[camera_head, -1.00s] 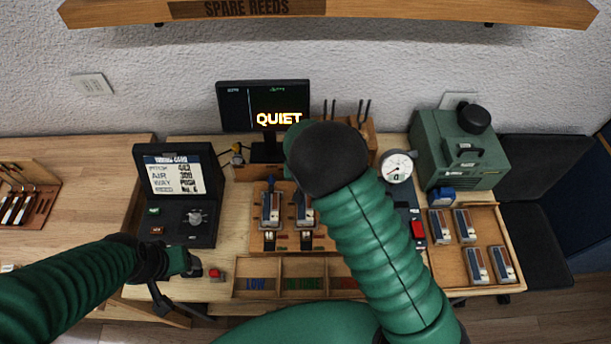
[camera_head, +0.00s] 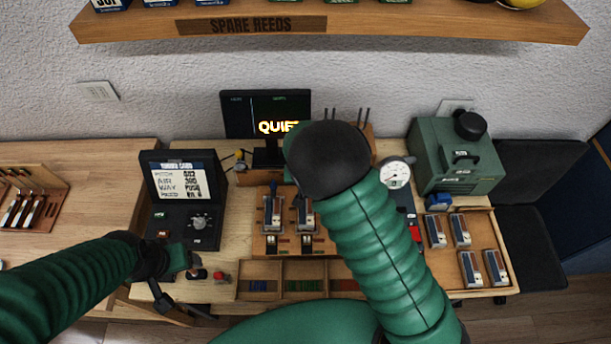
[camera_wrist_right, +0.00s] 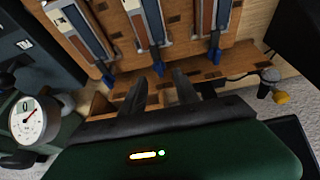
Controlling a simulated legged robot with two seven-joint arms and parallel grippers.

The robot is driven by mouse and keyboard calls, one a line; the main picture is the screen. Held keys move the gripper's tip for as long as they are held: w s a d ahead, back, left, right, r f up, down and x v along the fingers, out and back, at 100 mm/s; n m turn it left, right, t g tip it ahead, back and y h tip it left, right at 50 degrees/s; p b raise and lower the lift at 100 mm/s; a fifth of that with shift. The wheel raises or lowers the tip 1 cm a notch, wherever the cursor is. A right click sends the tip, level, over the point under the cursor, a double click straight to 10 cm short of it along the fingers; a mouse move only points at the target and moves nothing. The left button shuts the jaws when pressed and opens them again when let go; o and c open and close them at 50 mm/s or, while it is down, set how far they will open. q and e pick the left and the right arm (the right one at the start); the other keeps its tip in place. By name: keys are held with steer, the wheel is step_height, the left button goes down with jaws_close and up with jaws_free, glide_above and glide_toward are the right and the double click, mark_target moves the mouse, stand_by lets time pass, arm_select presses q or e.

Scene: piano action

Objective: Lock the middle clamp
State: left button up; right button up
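A wooden board (camera_head: 262,243) holds reed clamps with blue-tipped levers. The head view shows the left clamp (camera_head: 272,212) and the middle clamp (camera_head: 304,214); my right arm covers the rest. The right wrist view shows three clamps in a row, the middle clamp (camera_wrist_right: 149,22) at top centre. Its blue lever tip (camera_wrist_right: 158,68) lies near the gap between my right gripper's fingertips (camera_wrist_right: 159,77). The fingers are apart, with nothing visibly held; contact with the lever is unclear. My left gripper (camera_head: 193,270) is near the table's front, beside a red button; its fingers are too small to read.
A sorting tray (camera_head: 284,262) lies in front of the board. A dial gauge (camera_head: 395,174), a green machine (camera_head: 455,155) and a tray of reed blocks (camera_head: 488,223) stand to the right. A black control box (camera_head: 180,190) stands left and a monitor (camera_head: 250,105) behind.

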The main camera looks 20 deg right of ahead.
arm_select(q)
steer(key=w+p+v, duration=0.2)
steer(key=p+v, duration=0.6)
steer(key=v, duration=0.2)
steer(key=shift+r+p, duration=0.4)
steer(key=shift+r, duration=0.25)
arm_select(e)
steer(key=v, duration=1.2)
steer(key=shift+a, duration=0.1)
arm_select(q)
steer(key=shift+f, duration=0.1)
steer(key=s+b+x, duration=0.2)
steer(key=b+x, duration=0.6)
steer(key=s+f+b+x, duration=0.1)
steer(key=b+x, duration=0.8)
steer(key=shift+s+a+b, duration=0.15)
steer(key=shift+s+b, duration=0.15)
steer(key=shift+s, duration=0.05)
arm_select(e)
steer(key=s+d+f+n, duration=0.1)
steer(key=s+d+f, duration=0.1)
steer(key=s, duration=0.6)
steer(key=s+d+f+n+g+y, duration=0.1)
steer(key=s+d+f+n, duration=0.1)
steer(key=s, duration=0.5)
steer(key=shift+s+d+f+g, duration=0.35)
steer(key=shift+d+f, duration=0.25)
steer(key=shift+f, duration=0.5)
